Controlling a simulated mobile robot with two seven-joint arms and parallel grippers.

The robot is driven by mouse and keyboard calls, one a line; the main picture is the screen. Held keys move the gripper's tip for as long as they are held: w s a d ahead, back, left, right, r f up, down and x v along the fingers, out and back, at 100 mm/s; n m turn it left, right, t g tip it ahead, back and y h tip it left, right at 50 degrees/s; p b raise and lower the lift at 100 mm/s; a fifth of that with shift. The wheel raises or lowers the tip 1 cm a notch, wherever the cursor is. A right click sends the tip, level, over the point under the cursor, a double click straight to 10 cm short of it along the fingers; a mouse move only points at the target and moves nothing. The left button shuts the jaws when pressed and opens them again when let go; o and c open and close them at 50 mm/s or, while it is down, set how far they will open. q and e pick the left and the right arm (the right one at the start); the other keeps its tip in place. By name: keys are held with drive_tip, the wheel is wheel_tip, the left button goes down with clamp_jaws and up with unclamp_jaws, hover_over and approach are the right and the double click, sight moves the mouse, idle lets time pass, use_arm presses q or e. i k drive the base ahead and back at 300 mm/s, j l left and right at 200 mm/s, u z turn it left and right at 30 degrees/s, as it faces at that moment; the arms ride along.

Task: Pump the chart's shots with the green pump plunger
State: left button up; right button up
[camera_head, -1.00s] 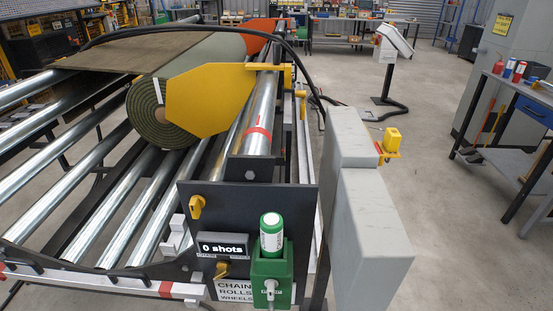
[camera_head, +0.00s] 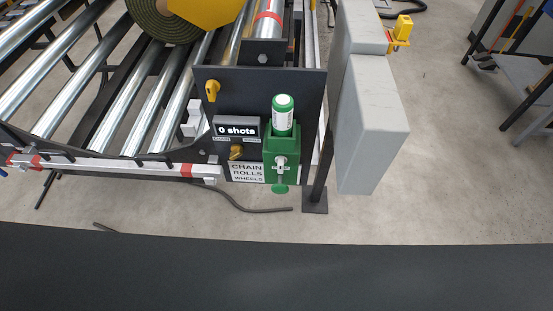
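The green pump (camera_head: 282,150) is fixed to the front of the dark machine panel. Its plunger, with a white body and green cap (camera_head: 283,108), stands upright at the top. A white nozzle (camera_head: 280,163) sticks out of its front, with a green round piece (camera_head: 280,189) below. A display (camera_head: 236,127) beside it on the left reads "0 shots". A sign (camera_head: 247,172) below reads "CHAIN ROLLS WHEELS". No chart is readable in this view. Neither of my grippers is in view.
Yellow knobs (camera_head: 212,91) sit on the panel. A grey cabinet (camera_head: 370,125) stands right of the pump, with a yellow device (camera_head: 400,30) behind. Metal rollers (camera_head: 70,85) fill the left. A dark hose (camera_head: 250,208) lies on the floor. A dark surface crosses the bottom.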

sight(280, 188)
drive_tip(key=k, duration=1.3)
drive_tip(key=j+z, duration=0.05)
drive_tip(key=j, duration=0.05)
